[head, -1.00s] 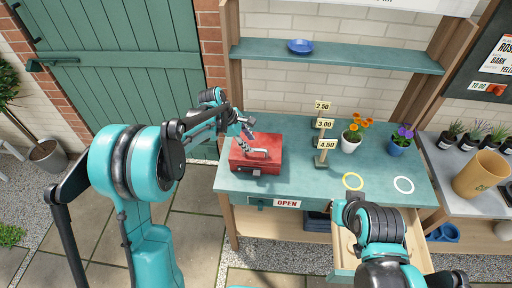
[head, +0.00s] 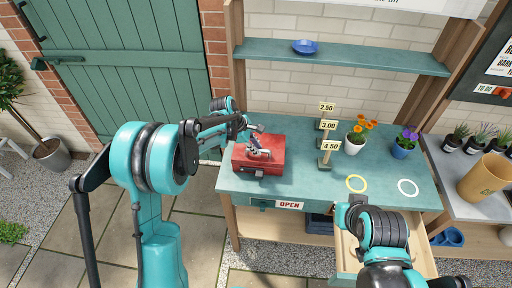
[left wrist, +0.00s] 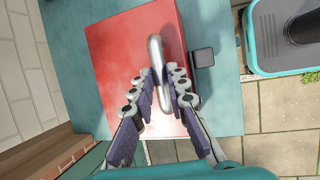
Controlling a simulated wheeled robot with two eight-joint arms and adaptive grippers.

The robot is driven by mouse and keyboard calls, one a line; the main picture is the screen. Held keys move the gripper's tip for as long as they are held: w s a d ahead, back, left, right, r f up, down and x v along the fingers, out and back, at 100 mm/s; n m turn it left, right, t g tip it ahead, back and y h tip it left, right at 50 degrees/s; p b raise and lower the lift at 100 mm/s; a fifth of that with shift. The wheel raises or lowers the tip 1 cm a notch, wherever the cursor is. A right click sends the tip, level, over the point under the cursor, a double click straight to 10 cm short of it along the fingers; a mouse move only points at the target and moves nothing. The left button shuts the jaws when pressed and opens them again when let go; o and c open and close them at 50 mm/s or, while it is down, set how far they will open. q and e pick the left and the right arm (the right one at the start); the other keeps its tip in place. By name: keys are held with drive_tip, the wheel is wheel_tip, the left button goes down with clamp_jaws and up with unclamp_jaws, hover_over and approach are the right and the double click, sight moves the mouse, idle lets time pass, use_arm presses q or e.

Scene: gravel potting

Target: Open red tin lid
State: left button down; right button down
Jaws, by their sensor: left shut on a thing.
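The red tin (head: 273,153) sits on the left part of the teal bench, its lid down as far as I can see. The red lid (left wrist: 115,45) fills the middle of the left wrist view, with a silver bar handle (left wrist: 155,50) on top. My left gripper (left wrist: 161,88) is over the lid with its dark finger pads on both sides of the handle, shut on it. In the head view my left gripper (head: 257,147) covers part of the tin's top. A dark latch (left wrist: 203,57) shows at the tin's edge.
Price signs (head: 326,146) stand right of the tin, then an orange-flowered pot (head: 355,143) and a purple-flowered pot (head: 402,149). An open drawer (head: 345,262) juts out in front.

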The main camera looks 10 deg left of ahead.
use_arm(q)
drive_tip(key=shift+r, duration=0.1)
drive_tip(key=shift+w+r+g+p, duration=0.35)
drive_tip(key=shift+w+r+g, duration=0.05)
drive_tip(key=shift+r, duration=0.1)
drive_tip(key=w+r+p, duration=0.2)
drive_tip(key=w+r, duration=0.3)
drive_tip(key=w, duration=0.1)
drive_tip(key=shift+w+r, duration=0.15)
drive_tip(key=shift+w, duration=0.1)
